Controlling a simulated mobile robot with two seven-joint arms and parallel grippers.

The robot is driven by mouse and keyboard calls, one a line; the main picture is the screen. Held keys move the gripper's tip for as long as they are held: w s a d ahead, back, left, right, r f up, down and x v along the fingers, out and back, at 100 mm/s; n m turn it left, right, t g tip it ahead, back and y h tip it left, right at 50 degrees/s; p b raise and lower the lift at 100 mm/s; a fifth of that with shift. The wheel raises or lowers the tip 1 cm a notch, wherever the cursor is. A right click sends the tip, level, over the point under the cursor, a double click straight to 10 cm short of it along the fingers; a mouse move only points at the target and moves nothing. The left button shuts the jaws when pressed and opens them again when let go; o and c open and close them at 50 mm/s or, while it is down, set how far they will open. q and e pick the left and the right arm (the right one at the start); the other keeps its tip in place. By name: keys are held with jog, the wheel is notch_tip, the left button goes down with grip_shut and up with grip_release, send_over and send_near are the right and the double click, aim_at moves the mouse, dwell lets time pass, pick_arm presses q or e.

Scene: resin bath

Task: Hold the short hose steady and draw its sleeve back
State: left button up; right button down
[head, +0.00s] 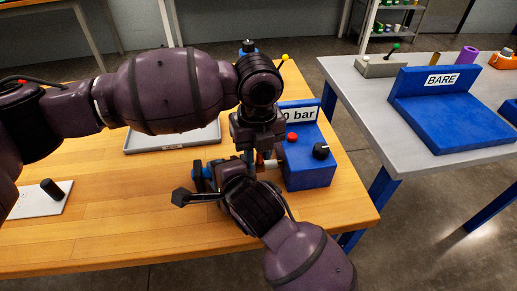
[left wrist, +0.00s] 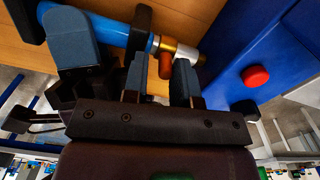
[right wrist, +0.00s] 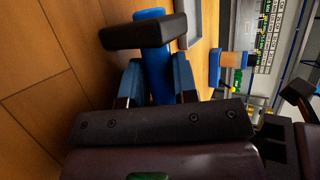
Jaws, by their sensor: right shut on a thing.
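The short blue hose (left wrist: 112,31) lies across the left wrist view, ending at right in a brass collar (left wrist: 168,45) and a white tip (left wrist: 186,52). A red-brown piece (left wrist: 166,66) sits below the collar. My left gripper (left wrist: 160,78) points down over this end; its fingers stand apart on either side of the red-brown piece, with gaps showing. My right gripper (right wrist: 157,82) is shut on the hose, which also shows in the right wrist view (right wrist: 158,80). A dark block (right wrist: 145,31) crosses over the hose there. In the head view my arms hide most of the hose.
A blue box (head: 308,172) with a red button (head: 292,137) and black knob (head: 321,150) stands close right of the hose tip. A grey tray (head: 140,147) lies behind. A white plate (head: 30,204) is at left. The wooden table's front is clear. A second table (head: 420,165) stands at right.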

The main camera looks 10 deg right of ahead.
pick_arm(q)
jog(key=shift+r, duration=0.15)
notch_tip(320, 180, up, 12)
dwell(0.5)
pick_arm(e)
jog(key=c, duration=0.9)
grip_release()
jog(key=shift+o, duration=0.5)
pick_arm(q)
jog(key=shift+f, duration=0.2)
pick_arm(e)
jog(key=shift+f, duration=0.1)
jog(key=shift+s, duration=0.1)
